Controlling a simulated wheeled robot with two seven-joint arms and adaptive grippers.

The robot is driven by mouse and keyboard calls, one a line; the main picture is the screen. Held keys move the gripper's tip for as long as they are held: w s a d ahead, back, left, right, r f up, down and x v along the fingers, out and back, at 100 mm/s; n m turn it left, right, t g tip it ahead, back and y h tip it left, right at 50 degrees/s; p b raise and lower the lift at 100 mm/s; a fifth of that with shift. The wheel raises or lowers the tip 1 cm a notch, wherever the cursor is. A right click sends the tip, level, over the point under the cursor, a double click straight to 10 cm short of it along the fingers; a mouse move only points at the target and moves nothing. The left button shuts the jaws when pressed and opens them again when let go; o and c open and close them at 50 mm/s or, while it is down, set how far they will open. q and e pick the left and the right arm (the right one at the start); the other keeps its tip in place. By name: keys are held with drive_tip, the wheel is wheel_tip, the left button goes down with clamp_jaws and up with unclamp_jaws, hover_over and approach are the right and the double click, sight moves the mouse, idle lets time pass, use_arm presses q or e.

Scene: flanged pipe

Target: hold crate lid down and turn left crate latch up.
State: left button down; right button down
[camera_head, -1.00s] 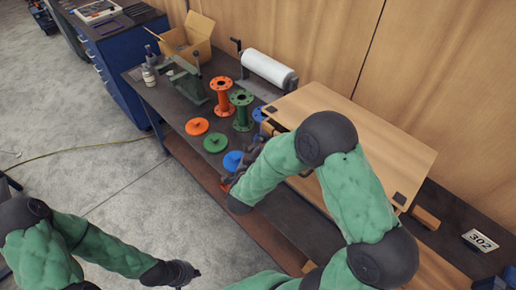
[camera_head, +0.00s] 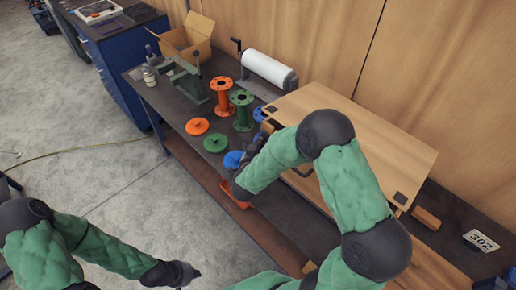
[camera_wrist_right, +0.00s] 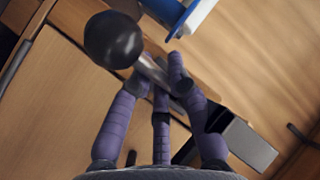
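The wooden crate's lid (camera_head: 390,145) appears to lie closed in the head view, partly behind my right arm. My right gripper (camera_head: 250,160) is at the crate's left front side, mostly hidden by its own forearm. In the right wrist view, its purple fingers (camera_wrist_right: 165,78) are around or beside a metal lever with a black ball knob (camera_wrist_right: 113,40), close to the crate's wood. Whether they grip it is unclear.
Orange (camera_head: 197,126), green (camera_head: 215,142) and blue (camera_head: 233,160) discs lie on the dark bench. An orange spool (camera_head: 222,97) and a green spool (camera_head: 242,110) stand behind them. A white roll (camera_head: 268,69) and an open cardboard box (camera_head: 187,38) are further back.

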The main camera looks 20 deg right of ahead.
drive_tip(key=shift+a+r+g+y+p, duration=0.1)
drive_tip(key=shift+r+g+y+p, duration=0.25)
drive_tip(key=shift+p, duration=0.45)
drive_tip(key=y+p, duration=0.1)
drive_tip(key=m+g+y+p, duration=0.1)
drive_tip(key=p, duration=0.1)
drive_tip(key=shift+s+a+r, duration=0.15)
drive_tip(key=shift+a+r, duration=0.1)
drive_tip(key=shift+r, duration=0.1)
drive_tip(key=shift+a+r+m+g+y+p, duration=0.15)
drive_tip(key=shift+m+g+y+p, duration=0.25)
drive_tip(key=shift+y+p, duration=0.4)
drive_tip(key=shift+a+r+m+g+y+p, duration=0.15)
drive_tip(key=shift+m+g+y+p, duration=0.3)
drive_tip(key=shift+p, duration=0.45)
drive_tip(key=c, duration=1.1)
unclamp_jaws()
drive_tip(key=shift+c, duration=0.2)
drive_tip(key=shift+s, duration=0.1)
